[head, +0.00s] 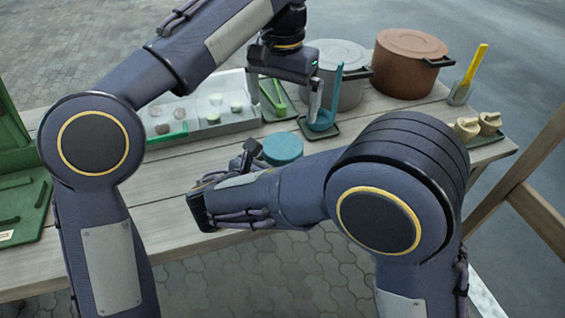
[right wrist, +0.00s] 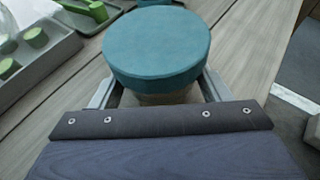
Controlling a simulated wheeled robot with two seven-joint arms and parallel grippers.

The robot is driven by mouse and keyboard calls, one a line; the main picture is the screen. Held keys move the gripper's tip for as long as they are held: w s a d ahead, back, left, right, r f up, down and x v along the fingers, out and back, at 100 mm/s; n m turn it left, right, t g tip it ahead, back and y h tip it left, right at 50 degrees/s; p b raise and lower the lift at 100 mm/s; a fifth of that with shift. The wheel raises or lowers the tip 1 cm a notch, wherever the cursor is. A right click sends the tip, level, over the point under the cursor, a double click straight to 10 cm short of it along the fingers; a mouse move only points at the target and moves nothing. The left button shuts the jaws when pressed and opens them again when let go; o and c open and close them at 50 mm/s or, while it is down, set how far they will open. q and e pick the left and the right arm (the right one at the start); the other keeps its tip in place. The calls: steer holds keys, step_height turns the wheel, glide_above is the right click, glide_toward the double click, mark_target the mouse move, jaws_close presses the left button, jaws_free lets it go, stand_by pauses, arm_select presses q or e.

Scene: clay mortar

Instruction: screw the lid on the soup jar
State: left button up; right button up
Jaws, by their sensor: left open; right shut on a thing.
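The teal lid (head: 282,148) is a round disc near the middle of the table in the head view. In the right wrist view the lid (right wrist: 157,45) sits on top of the pale soup jar (right wrist: 160,98), hiding most of it; I cannot tell how tight it is. My right gripper (right wrist: 157,90) is shut on the jar body below the lid, one finger on each side. In the head view my right forearm hides the jar. My left gripper (head: 284,108) is open and empty, fingers pointing down, above and behind the lid.
Behind stand a grey pot (head: 338,65) and a brown pot (head: 408,62). A blue ladle (head: 322,119) stands close to my left gripper. Green case at far left (head: 20,190).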

arm_select(q)
steer(key=shift+r, duration=0.45)
arm_select(e)
steer(key=o, duration=1.9)
steer(key=shift+o, duration=0.2)
steer(key=p+v, duration=0.1)
steer(key=v, duration=0.7)
arm_select(q)
steer(key=shift+r, duration=0.6)
